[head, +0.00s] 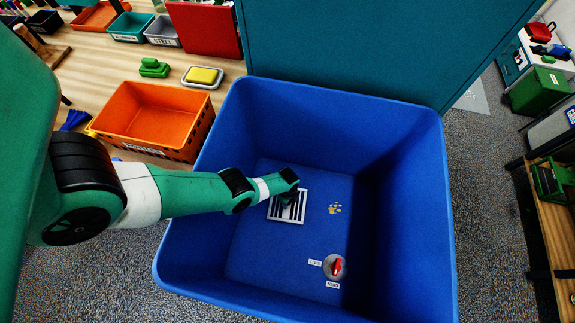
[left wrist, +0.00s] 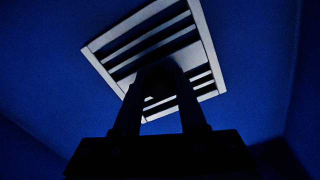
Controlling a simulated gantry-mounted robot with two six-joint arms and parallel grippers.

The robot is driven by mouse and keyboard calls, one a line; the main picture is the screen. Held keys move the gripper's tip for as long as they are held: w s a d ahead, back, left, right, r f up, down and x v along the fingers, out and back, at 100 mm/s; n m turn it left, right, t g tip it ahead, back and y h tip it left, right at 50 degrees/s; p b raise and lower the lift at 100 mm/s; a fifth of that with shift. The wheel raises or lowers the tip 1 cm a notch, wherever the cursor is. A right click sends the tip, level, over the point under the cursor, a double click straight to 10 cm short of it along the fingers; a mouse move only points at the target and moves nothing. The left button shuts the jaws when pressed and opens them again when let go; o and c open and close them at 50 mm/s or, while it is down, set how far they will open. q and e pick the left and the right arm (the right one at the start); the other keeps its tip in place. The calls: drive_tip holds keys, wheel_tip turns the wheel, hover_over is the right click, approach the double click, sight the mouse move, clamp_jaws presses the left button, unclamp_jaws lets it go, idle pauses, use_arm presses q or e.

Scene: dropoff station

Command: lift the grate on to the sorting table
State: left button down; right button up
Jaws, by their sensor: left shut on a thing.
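The white slatted grate (head: 275,211) lies at the floor of the deep blue bin, left of its middle. My left arm reaches down into the bin, and its gripper (head: 290,200) is at the grate. In the left wrist view the grate (left wrist: 110,50) fills the upper middle, and my left gripper (left wrist: 158,75) is shut on one of its bars. The exact contact is dark and partly hidden by the fingers. I cannot tell whether the grate is raised off the floor. A sorting table is not clearly identifiable; a wooden table (head: 105,68) stands at upper left. My right gripper is not in view.
The blue bin (head: 185,240) has high walls around my left arm. An orange crate (head: 150,115), a yellow sponge in a dish (head: 202,76) and a green object (head: 153,68) occupy the wooden table.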

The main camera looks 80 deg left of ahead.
use_arm(q)
wheel_tip(320, 180, up, 10)
drive_tip(key=p, duration=0.9)
drive_tip(key=shift+p, duration=0.3)
drive_tip(key=shift+r, duration=0.15)
wheel_tip(320, 180, up, 16)
drive_tip(key=p, duration=1.6)
